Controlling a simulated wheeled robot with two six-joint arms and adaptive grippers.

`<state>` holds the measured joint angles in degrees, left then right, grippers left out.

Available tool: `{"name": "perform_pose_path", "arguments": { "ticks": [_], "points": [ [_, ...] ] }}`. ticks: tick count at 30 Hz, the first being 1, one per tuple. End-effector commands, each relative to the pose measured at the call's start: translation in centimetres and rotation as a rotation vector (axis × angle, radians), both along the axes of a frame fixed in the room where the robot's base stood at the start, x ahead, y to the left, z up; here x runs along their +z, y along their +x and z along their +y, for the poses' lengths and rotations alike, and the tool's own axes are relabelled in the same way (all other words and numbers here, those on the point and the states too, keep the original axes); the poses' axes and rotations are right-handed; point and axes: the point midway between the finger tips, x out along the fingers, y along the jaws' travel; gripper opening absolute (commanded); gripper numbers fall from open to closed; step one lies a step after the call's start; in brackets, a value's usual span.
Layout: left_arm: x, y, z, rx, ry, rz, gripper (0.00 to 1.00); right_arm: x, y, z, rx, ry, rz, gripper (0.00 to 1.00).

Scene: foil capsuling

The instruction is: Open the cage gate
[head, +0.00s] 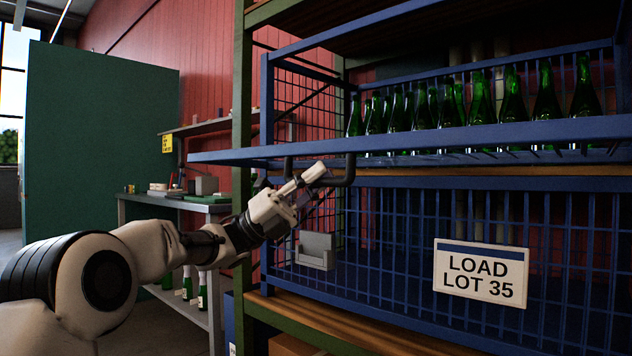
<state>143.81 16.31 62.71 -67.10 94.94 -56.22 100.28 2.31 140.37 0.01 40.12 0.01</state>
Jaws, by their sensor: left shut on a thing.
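The cage is a blue wire-mesh crate on a rack. Its gate (420,143) is a blue-framed panel, seen nearly edge-on and lying about level, jutting out from the cage front toward me. A black bar handle (351,172) hangs under the gate. My left gripper (314,174) is below the gate, shut on this handle; its fingers partly hide the grip. Green bottles (480,98) stand in rows inside the cage and show above the gate. A sign reading "LOAD LOT 35" (481,272) is on the lower mesh front. My right gripper is not in view.
A green rack post (241,90) stands left of the cage, with a wooden shelf edge (350,325) below. Farther left are a workbench (210,208), more bottles under it, and a dark green panel (95,130). A grey bracket-like piece (316,250) sits at the lower mesh.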

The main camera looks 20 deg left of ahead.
Motion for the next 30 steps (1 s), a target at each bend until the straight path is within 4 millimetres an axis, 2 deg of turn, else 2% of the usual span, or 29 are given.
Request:
{"name": "perform_pose_path", "arguments": {
  "ticks": [8, 9, 10, 11, 24, 26, 30],
  "points": [
    [0.3, -0.2, -0.1, -0.003, 0.001, -0.006, 0.00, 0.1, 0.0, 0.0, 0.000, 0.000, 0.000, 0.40],
    [0.3, -0.2, -0.1, -0.003, 0.001, -0.006, 0.26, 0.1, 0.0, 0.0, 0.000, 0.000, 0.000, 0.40],
    [0.3, -0.2, -0.1, -0.003, 0.001, -0.007, 0.36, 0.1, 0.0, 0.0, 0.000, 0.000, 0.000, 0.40],
    [0.3, -0.2, -0.1, -0.003, 0.001, -0.007, 0.41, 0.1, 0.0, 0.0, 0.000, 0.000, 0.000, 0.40],
    [0.2, -0.1, 0.2, 0.001, -0.002, -0.004, 0.41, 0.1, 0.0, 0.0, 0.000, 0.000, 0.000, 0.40],
    [-0.1, -0.1, 0.6, 0.001, -0.003, -0.003, 0.41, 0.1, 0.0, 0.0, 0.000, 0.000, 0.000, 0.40],
    [-1.7, -0.4, 2.7, 0.001, -0.005, -0.001, 0.41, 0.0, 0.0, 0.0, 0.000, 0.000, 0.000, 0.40]
  ]
}}
